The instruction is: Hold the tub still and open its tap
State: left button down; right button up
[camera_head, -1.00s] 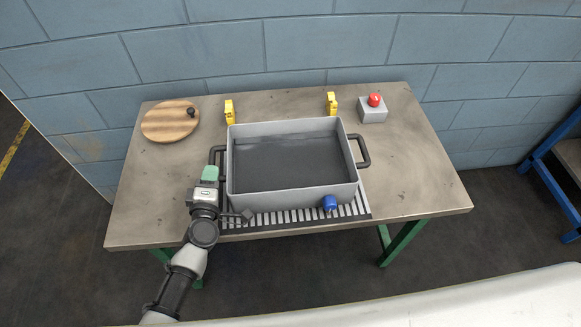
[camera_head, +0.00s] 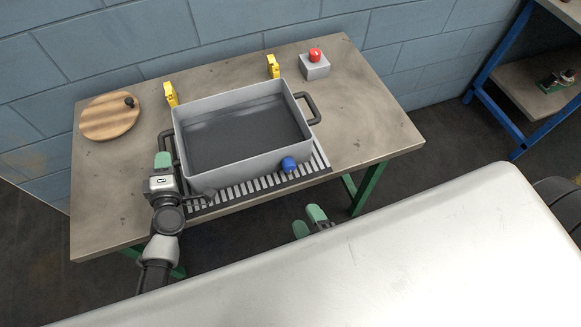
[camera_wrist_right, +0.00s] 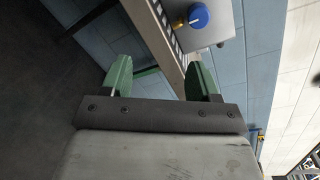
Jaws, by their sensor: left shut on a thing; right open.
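The grey tub (camera_head: 240,166) holds dark liquid and sits on a slatted grate (camera_head: 243,194) at the table's front. Its tap has a blue knob (camera_head: 289,164) low on the front wall; the knob also shows in the right wrist view (camera_wrist_right: 198,16) with a brass-coloured stem beside it. My left gripper (camera_head: 164,160) is shut on the tub's left handle (camera_head: 166,146), partly hiding it. The right handle (camera_head: 308,106) is free. My right gripper (camera_head: 309,221) is open and empty, in front of the table's front edge and apart from the knob; its green fingers show in the right wrist view (camera_wrist_right: 160,80).
Two yellow clamps (camera_head: 170,94) (camera_head: 273,66) stand behind the tub. A round wooden lid (camera_head: 108,118) lies at the left, and a grey box with a red button (camera_head: 315,56) stands at the back right. The table's right part is clear.

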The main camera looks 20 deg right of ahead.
aim_at(290, 170)
notch_tip(290, 170, up, 5)
jog(key=m+t+h, duration=0.1)
jog(key=m, duration=0.4)
jog(key=w, duration=1.2)
jog(key=shift+d+f, duration=0.1)
jog(key=shift+f, duration=0.05)
jog(key=c, duration=0.9)
